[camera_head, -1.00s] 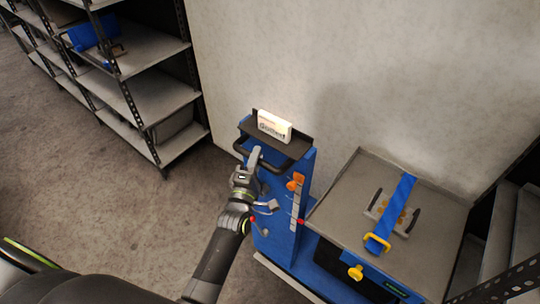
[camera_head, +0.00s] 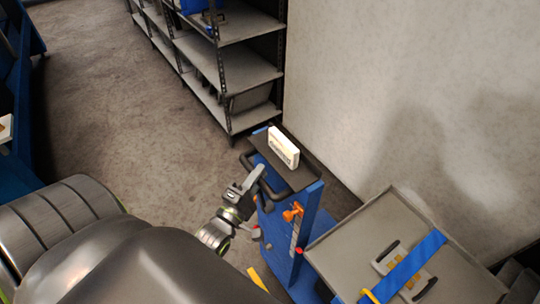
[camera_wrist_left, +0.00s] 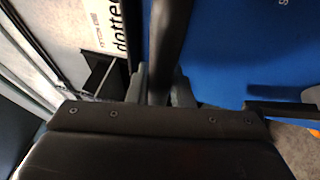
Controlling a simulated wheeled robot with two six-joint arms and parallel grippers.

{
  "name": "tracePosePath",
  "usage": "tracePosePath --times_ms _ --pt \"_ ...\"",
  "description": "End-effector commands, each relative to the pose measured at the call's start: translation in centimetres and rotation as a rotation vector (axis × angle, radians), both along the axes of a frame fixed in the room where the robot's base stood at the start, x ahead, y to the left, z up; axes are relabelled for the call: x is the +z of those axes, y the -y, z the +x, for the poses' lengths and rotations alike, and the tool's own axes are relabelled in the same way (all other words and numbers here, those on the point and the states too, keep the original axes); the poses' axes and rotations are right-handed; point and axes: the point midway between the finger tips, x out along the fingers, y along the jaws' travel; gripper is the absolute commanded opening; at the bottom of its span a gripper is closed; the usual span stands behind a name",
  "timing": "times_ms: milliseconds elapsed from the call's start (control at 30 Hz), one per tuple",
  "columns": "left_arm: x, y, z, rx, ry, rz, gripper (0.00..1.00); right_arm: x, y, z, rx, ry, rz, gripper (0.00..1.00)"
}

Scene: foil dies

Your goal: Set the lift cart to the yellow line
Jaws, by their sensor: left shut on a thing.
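The blue lift cart (camera_head: 312,214) stands at the lower right in the head view. Its upright column carries a black push handle (camera_head: 244,160), an orange knob (camera_head: 292,212) and a pale scale strip. Its grey platform (camera_head: 340,240) is cut off by the frame edge. My left gripper (camera_head: 258,178) is shut on the handle. In the left wrist view the dark handle bar (camera_wrist_left: 170,45) runs between the fingers (camera_wrist_left: 160,88). A short yellow strip (camera_head: 258,279) shows left of the cart's base, apparently on the floor; most of it is hidden. My right gripper is out of view.
A white labelled box (camera_head: 284,148) sits on the cart's top ledge. Grey shelving (camera_head: 240,70) stands behind, beside a pale wall (camera_head: 400,90). Blue furniture (camera_head: 22,100) edges the far left. Bare concrete floor (camera_head: 120,110) lies between.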

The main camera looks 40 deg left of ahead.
Motion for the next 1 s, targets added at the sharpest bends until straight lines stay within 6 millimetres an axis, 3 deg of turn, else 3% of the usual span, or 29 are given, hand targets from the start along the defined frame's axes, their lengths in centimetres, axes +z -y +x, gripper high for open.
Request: tracePosePath --times_ms 200,400,867,900,1000 --pt "0.1 -1.0 -2.9 0.000 0.000 -0.001 0.00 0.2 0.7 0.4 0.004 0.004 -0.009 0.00" --pt "0.1 -1.6 -4.4 -0.001 0.003 -0.001 0.00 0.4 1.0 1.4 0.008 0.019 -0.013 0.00" --pt "0.1 -1.8 -4.9 0.000 0.003 -0.001 0.00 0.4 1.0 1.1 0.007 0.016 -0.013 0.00" --pt "0.1 -1.8 -4.9 0.000 0.003 -0.001 0.21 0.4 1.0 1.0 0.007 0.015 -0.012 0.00" --pt "0.1 -1.8 -4.9 0.000 0.003 -0.001 0.34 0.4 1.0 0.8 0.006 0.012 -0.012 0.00"
